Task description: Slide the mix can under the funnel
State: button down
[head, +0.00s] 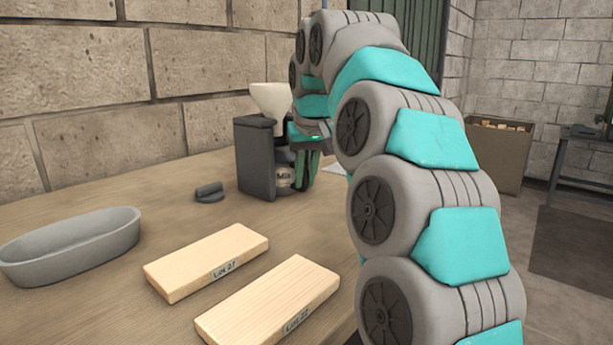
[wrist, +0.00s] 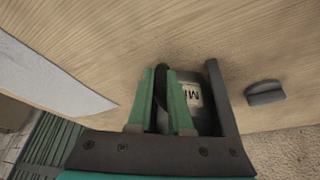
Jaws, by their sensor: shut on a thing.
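The mix can (head: 284,178), with a pale "MIX" label, stands at the open side of a dark stand (head: 255,160) that carries a cream funnel (head: 270,98). The can appears at least partly below the funnel; exact alignment is unclear. My gripper (head: 308,165) points down at the can's right side. In the wrist view, my gripper's green fingers (wrist: 163,100) are shut on a dark curved part that looks like the can's handle. The can (wrist: 198,105) shows to their right, partly hidden by the fingers and palm.
A small dark grey object (head: 209,192) lies left of the stand and also shows in the wrist view (wrist: 265,92). Two wooden blocks (head: 210,260) (head: 270,300) and a grey oval tray (head: 125,218) occupy the table front. A stone wall stands behind.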

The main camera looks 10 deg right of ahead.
jog(key=shift+w+a, duration=0.2)
jog(key=shift+w, duration=0.05)
jog(key=c, duration=0.8)
grip_release()
jog(key=shift+o, duration=0.2)
